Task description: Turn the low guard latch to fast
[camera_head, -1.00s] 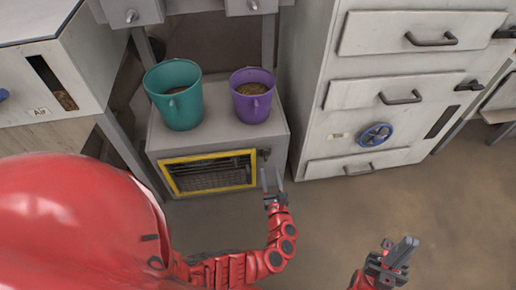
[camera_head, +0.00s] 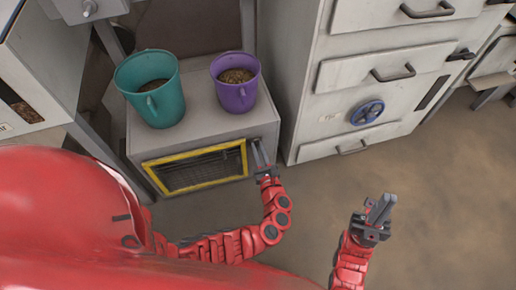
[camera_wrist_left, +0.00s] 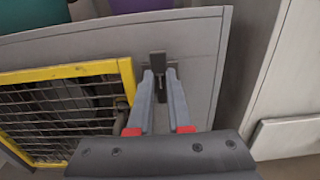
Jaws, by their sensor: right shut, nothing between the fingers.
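The low guard is a yellow-framed wire mesh panel (camera_head: 195,183) on the front of a low grey cabinet; it also shows in the left wrist view (camera_wrist_left: 62,72). The dark guard latch (camera_wrist_left: 158,60) sits on the cabinet face, just right of the frame's upper right corner. My left gripper (camera_head: 260,152) is at the latch. In the left wrist view its fingers (camera_wrist_left: 160,75) lie either side of the latch's dark lower part. Whether they press on it is unclear. My right gripper (camera_head: 381,206) is shut and empty over the floor, away from the cabinet.
A teal bucket (camera_head: 160,105) and a purple bucket (camera_head: 236,97), both with grainy contents, stand on the cabinet top. To the right is a grey drawer unit (camera_head: 335,103) with a blue handwheel (camera_head: 367,112). The floor at the right (camera_head: 450,200) is clear.

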